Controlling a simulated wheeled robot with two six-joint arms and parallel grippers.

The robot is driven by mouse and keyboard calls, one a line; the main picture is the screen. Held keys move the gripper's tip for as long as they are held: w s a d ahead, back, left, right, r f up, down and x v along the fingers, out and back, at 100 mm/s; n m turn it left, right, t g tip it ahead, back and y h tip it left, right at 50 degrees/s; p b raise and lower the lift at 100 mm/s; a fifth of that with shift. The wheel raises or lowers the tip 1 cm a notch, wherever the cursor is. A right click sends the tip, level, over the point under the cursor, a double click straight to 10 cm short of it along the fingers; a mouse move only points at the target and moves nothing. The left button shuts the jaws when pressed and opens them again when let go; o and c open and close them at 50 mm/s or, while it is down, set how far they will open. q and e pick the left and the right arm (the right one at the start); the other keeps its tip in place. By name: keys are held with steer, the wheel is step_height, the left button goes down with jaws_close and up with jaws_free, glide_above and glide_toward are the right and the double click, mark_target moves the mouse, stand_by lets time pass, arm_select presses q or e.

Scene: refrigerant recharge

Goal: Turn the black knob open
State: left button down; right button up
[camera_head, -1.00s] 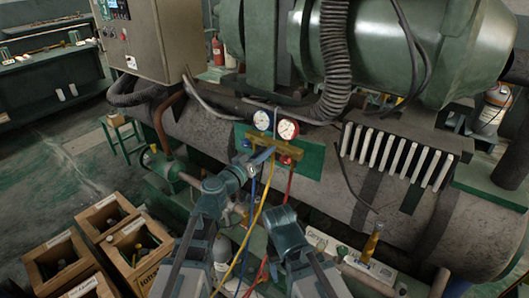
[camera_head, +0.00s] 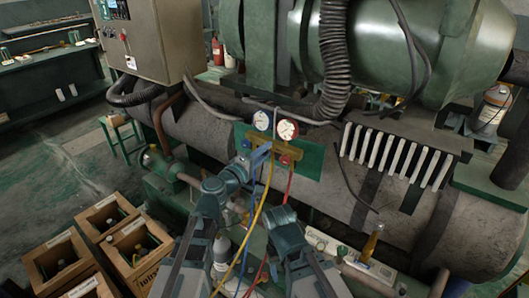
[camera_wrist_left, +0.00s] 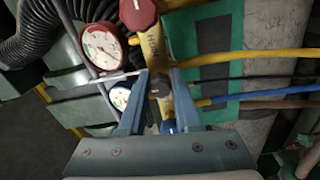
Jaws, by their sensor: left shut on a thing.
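The black knob (camera_wrist_left: 159,86) is on the brass manifold (camera_wrist_left: 152,48), between the fingers of my left gripper (camera_wrist_left: 160,74) in the left wrist view. The fingers are shut on the knob. In the head view my left gripper (camera_head: 264,150) reaches the manifold (camera_head: 287,151) from the left and hides the knob. A red knob (camera_wrist_left: 138,13) is farther along the manifold, and a blue knob (camera_wrist_left: 168,126) is partly hidden by the gripper. My right arm is bent low in the head view; its fingers do not show.
A red gauge (camera_head: 288,130) and a blue gauge (camera_head: 262,121) sit above the manifold. Yellow (camera_head: 252,222), blue and red hoses hang below, close to both arms. A large grey tank (camera_head: 200,135) lies behind. Wooden crates (camera_head: 57,262) stand at lower left.

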arm_select(q)
steer(key=shift+n, duration=1.9)
steer(key=c, duration=0.6)
jaws_free()
steer(key=shift+s+a, duration=0.1)
steer(key=shift+s, duration=0.05)
